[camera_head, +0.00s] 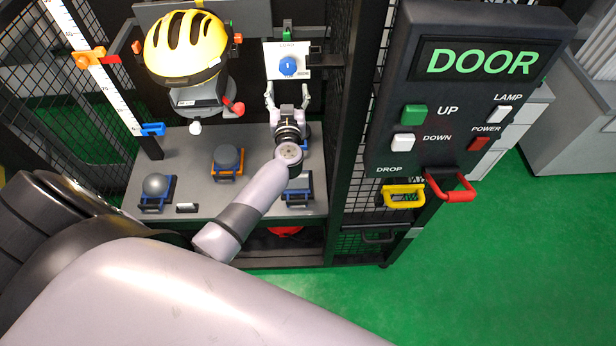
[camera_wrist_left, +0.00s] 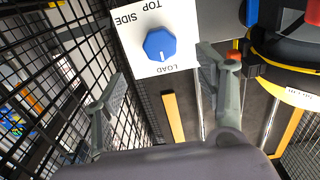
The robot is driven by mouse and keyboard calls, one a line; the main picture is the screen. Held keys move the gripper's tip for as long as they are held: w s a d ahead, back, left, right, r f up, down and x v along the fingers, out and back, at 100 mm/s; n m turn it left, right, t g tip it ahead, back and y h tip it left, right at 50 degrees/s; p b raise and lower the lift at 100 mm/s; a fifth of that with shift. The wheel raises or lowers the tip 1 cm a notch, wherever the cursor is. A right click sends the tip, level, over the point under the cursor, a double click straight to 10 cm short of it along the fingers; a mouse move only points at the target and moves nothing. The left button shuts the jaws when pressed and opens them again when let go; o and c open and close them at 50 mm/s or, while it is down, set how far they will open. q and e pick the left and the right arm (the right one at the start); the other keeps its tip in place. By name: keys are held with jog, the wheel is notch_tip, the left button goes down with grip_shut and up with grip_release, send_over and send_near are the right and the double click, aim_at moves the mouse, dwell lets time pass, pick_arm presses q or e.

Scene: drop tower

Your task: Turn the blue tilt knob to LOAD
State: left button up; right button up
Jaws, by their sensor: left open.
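The blue tilt knob (camera_head: 288,66) sits on a white plate (camera_head: 302,72) at the back of the tower. In the left wrist view the knob (camera_wrist_left: 158,42) shows a small white mark on its lower side, toward the edge with the word LOAD; I cannot tell if it lines up exactly. TOP and SIDE are printed on the plate (camera_wrist_left: 128,38) too. My left gripper (camera_head: 287,90) is open and empty, just below and in front of the knob. Its fingers (camera_wrist_left: 163,68) stand apart, with the knob beyond and roughly between them, seemingly not touching. My right gripper is not in view.
A yellow helmet (camera_head: 186,46) hangs left of the knob. The DOOR panel (camera_head: 440,130) and mesh walls (camera_head: 365,175) stand to the right.

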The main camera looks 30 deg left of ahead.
pick_arm(q)
jog(key=v, duration=0.8)
jog(key=s+d+f+m+h, duration=0.2)
jog(key=d+f, duration=0.1)
jog(key=f, duration=0.5)
jog(key=s+d+f+m+g+h+b, duration=0.1)
jog(key=s+d+f+m+h, duration=0.1)
jog(key=f, duration=0.7)
jog(key=s+d+f+m+g+h, duration=0.1)
jog(key=s+d+f+m+h, duration=0.1)
jog(key=f, duration=0.7)
jog(key=shift+s+d+m+h+b, duration=0.3)
jog(key=shift+s+d+h, duration=0.6)
jog(key=shift+d, duration=0.6)
jog(key=shift+w, duration=0.15)
